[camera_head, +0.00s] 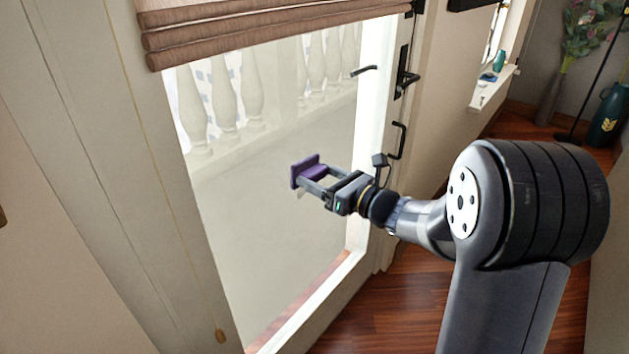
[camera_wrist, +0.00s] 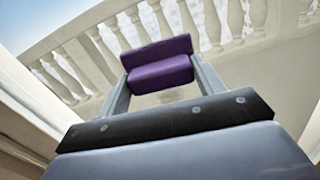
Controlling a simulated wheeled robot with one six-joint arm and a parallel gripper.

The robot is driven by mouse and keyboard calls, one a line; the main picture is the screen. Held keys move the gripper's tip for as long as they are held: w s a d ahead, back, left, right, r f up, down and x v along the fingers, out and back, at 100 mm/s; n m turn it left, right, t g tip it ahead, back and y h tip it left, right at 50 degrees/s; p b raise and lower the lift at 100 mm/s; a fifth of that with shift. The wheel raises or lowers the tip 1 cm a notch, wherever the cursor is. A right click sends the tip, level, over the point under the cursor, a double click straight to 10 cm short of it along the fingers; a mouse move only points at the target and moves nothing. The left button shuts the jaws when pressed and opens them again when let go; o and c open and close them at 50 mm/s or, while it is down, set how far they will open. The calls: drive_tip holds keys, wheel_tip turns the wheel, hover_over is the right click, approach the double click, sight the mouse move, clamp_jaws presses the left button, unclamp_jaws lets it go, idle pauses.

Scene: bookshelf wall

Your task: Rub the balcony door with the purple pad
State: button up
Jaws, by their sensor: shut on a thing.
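The balcony door (camera_head: 375,150) is a white frame around a large glass pane, with a black handle on its right side. My gripper (camera_head: 312,184) is shut on the purple pad (camera_head: 306,171) and holds it in front of the glass at about mid-height. The pad also shows between the two fingers in the wrist view (camera_wrist: 158,64), its broad face turned away from the gripper. I cannot tell whether the pad touches the glass.
A pinkish-brown folded blind (camera_head: 250,32) hangs over the top of the door. Beyond the glass are a balcony floor and a pale balustrade (camera_head: 222,98). Tall vases (camera_head: 606,115) stand at the far right. The wooden floor (camera_head: 400,305) below is clear.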

sight(299, 169)
drive_tip(key=shift+w+d, duration=0.35)
drive_tip(key=shift+w, duration=0.15)
drive_tip(key=shift+s+r+p, duration=0.1)
drive_tip(key=shift+r+p, duration=0.85)
drive_tip(key=shift+r, duration=0.15)
drive_tip(key=shift+s+a+b, duration=0.7)
drive_tip(key=shift+s+a, duration=0.6)
drive_tip(key=shift+s, duration=0.25)
drive_tip(key=shift+d, duration=0.1)
drive_tip(key=shift+v, duration=2.9)
drive_tip(key=shift+d, duration=0.15)
drive_tip(key=v, duration=0.2)
drive_tip(key=shift+s+d+f, duration=0.1)
drive_tip(key=shift+s+d, duration=0.15)
drive_tip(key=shift+d, duration=0.05)
